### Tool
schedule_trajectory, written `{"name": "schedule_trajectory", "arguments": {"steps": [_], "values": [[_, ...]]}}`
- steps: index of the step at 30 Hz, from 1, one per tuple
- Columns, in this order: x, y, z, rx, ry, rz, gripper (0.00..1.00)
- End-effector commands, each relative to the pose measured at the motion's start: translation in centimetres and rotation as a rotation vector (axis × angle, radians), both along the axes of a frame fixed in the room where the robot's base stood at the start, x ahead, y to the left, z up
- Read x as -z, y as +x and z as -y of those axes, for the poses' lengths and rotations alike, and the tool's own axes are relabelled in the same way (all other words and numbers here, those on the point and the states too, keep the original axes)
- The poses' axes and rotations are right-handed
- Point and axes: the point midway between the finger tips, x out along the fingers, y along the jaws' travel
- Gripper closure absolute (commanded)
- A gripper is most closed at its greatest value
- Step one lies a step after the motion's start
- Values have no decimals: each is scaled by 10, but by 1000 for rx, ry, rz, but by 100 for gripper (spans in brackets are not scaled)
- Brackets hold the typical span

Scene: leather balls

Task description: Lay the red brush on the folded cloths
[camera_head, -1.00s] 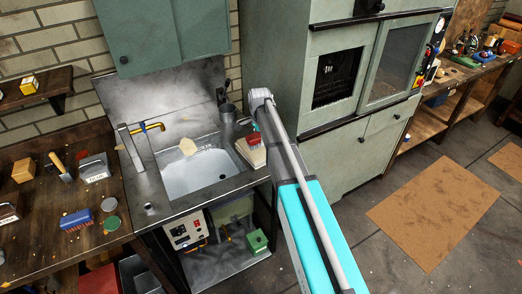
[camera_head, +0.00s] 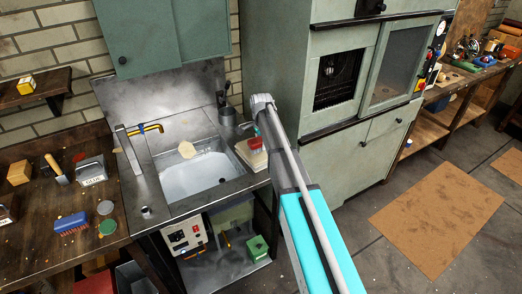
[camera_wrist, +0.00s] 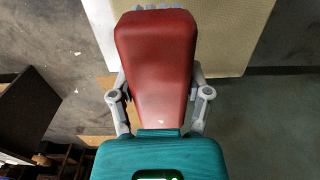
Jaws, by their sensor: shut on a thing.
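The red brush (camera_head: 255,143) is in my gripper (camera_head: 257,131), over the folded cloths. In the wrist view the brush (camera_wrist: 155,60) fills the middle, its red back toward the camera, with my gripper's (camera_wrist: 160,94) grey fingers on both sides. The folded cloths (camera_head: 250,159) are a cream stack on the counter right of the sink. In the wrist view the cream surface (camera_wrist: 235,35) shows behind the brush. I cannot tell whether brush and cloths touch. The brush's underside is hidden.
The sink (camera_head: 200,172) is left of the cloths, with a grey cup (camera_head: 227,115) behind them. A tall green cabinet (camera_head: 365,135) stands close on the right. A wooden bench (camera_head: 35,215) at the left holds a blue brush (camera_head: 71,224) and tins.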

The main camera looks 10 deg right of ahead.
Motion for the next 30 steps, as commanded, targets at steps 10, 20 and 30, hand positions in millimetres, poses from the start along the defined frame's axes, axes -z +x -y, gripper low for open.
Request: {"name": "schedule_trajectory", "arguments": {"steps": [10,20,30], "values": [[27,-1,0,1,0,0,75],[27,-1,1,1,0,0,75],[30,-1,1,2,0,0,15]]}}
